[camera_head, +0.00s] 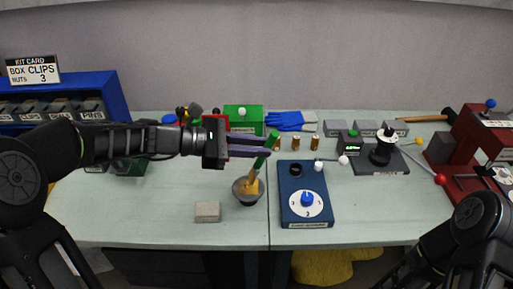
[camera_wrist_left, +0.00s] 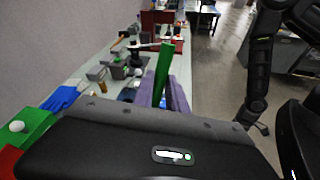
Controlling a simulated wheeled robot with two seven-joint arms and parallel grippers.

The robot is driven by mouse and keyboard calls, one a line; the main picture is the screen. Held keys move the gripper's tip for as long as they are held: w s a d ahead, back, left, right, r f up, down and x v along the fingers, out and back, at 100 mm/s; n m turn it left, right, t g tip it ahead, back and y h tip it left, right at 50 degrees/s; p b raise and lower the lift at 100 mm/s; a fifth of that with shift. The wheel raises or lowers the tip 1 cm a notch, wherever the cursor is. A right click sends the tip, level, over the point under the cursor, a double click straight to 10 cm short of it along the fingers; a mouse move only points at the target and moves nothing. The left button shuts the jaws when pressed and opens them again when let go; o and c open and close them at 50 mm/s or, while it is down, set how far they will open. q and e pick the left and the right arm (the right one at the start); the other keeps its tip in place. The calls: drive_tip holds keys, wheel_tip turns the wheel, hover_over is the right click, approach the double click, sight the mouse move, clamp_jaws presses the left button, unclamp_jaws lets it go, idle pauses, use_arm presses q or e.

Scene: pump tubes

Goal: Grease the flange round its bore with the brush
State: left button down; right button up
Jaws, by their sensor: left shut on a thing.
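My left gripper (camera_head: 268,147) is shut on the green handle of a brush (camera_head: 272,138). The brush is tilted, and its tan lower end reaches down into a round grey bowl (camera_head: 238,196) on the table. Whether the bristles touch the contents cannot be told. In the left wrist view the green handle (camera_wrist_left: 162,75) stands up between the purple fingers (camera_wrist_left: 170,92). I cannot identify the flange surely; a black round fitting (camera_head: 383,149) stands on a dark plate at the right. My right arm shows at the lower right, but its gripper is out of view.
A blue panel (camera_head: 291,214) with a dial is just right of the bowl. A grey block (camera_head: 208,211) lies to its left. Brass cylinders (camera_head: 296,144), blue gloves (camera_head: 290,121) and a green box (camera_head: 243,118) are behind. A red vise-like device (camera_head: 470,150) stands far right.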

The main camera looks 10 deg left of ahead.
use_arm(q)
drive_tip(key=shift+r+p, duration=0.4)
drive_tip(key=shift+r, duration=0.45)
drive_tip(key=shift+f, duration=0.1)
